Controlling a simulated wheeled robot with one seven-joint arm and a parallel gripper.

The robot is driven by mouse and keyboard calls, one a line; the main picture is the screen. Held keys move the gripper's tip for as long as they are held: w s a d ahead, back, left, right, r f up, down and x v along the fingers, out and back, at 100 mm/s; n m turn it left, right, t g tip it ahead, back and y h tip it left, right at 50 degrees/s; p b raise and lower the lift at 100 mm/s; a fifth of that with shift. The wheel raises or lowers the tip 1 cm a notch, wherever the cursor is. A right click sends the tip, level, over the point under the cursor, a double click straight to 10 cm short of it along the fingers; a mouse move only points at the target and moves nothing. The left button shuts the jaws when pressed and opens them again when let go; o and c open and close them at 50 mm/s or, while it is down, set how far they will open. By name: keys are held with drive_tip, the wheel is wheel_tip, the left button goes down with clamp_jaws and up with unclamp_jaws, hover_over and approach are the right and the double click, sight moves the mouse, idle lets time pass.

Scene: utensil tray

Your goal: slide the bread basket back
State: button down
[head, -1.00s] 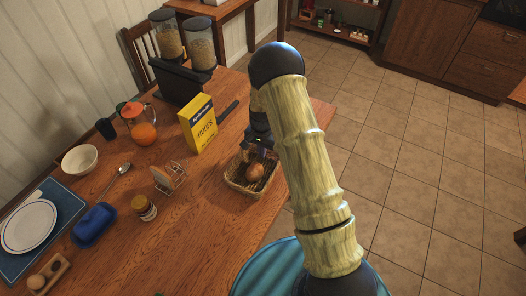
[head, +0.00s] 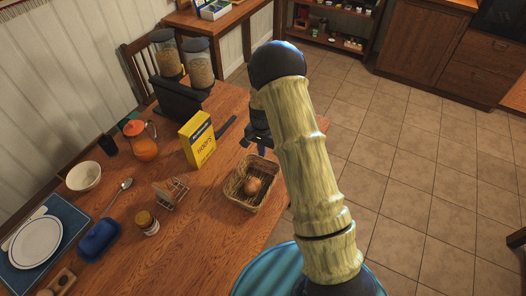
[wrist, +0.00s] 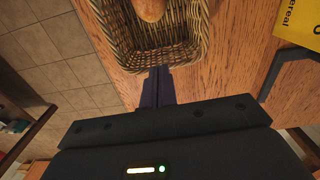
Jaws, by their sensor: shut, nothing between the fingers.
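The bread basket (head: 233,196) is a shallow woven rectangular tray on the wooden table, near its right edge. A brown roll (head: 253,187) lies in it. My gripper (head: 258,153) is shut and empty, pointing down just beyond the basket's far side; my arm hides part of it. In the wrist view the basket (wrist: 151,58) fills the top, with the roll (wrist: 151,9) cut off by the frame. The closed fingertips (wrist: 159,72) are at the basket's outer wall; I cannot tell whether they touch.
A yellow cereal box (head: 198,140) stands left of my gripper, with a dark flat object (head: 225,127) beside it. A toast rack (head: 170,193) and a jar (head: 146,223) stand left of the basket. The table's right edge is close to the basket.

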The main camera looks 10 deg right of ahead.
drive_tip(key=s+d+r+n+t, duration=0.2)
drive_tip(key=s+r+n, duration=0.5)
drive_tip(key=s+r, duration=1.3)
drive_tip(key=s, duration=0.3)
drive_tip(key=shift+d+n+t, duration=0.2)
drive_tip(key=shift+n+t, duration=0.1)
drive_tip(key=shift+s, duration=0.1)
